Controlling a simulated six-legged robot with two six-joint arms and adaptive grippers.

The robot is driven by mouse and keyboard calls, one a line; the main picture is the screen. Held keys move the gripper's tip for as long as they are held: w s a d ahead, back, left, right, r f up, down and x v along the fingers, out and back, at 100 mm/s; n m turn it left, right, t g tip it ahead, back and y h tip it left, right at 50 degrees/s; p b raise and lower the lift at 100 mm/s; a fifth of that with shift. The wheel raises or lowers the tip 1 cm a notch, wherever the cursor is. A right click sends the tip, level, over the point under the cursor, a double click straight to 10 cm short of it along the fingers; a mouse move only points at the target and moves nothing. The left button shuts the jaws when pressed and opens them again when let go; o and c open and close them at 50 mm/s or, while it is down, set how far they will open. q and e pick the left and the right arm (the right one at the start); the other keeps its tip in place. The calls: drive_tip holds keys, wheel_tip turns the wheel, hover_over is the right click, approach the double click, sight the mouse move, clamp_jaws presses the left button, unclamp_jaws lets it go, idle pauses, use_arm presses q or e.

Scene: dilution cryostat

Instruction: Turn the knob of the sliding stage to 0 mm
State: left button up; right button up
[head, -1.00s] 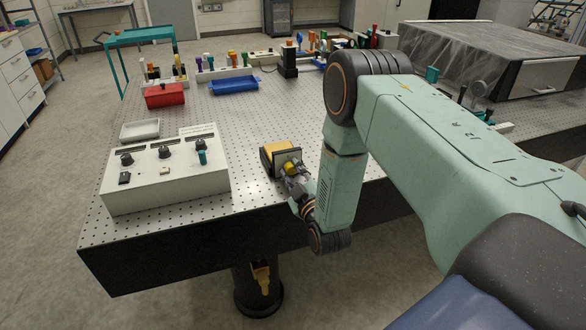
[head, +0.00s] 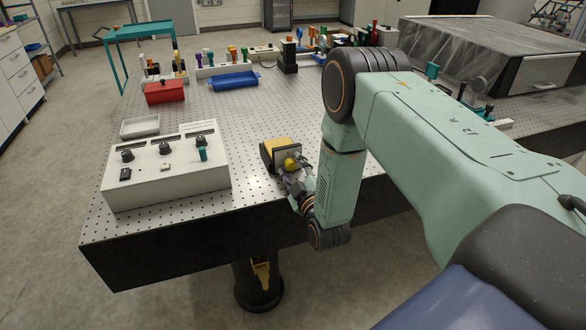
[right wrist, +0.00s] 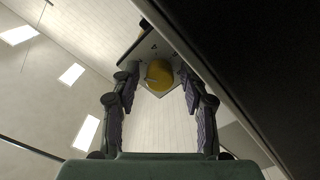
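The sliding stage (head: 270,158) is a small block with a yellow top near the table's front edge. Its yellow round knob (head: 291,163) faces the front. My right gripper (head: 293,173) is at the knob, and partly covers the stage's front. In the right wrist view the yellow knob (right wrist: 160,75) lies between the two fingers of my right gripper (right wrist: 158,88). There is a visible gap on each side, so the fingers are open around it. The scale reading is too small to tell. My left gripper is not in view.
A white control box (head: 165,178) with knobs stands to the left on the perforated table (head: 235,125). A grey tray (head: 140,128), red bin (head: 164,93) and blue tray (head: 234,82) lie behind. A covered box (head: 480,55) stands at the right.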

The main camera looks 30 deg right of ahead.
idle(0.3)
drive_tip(key=v, duration=1.2)
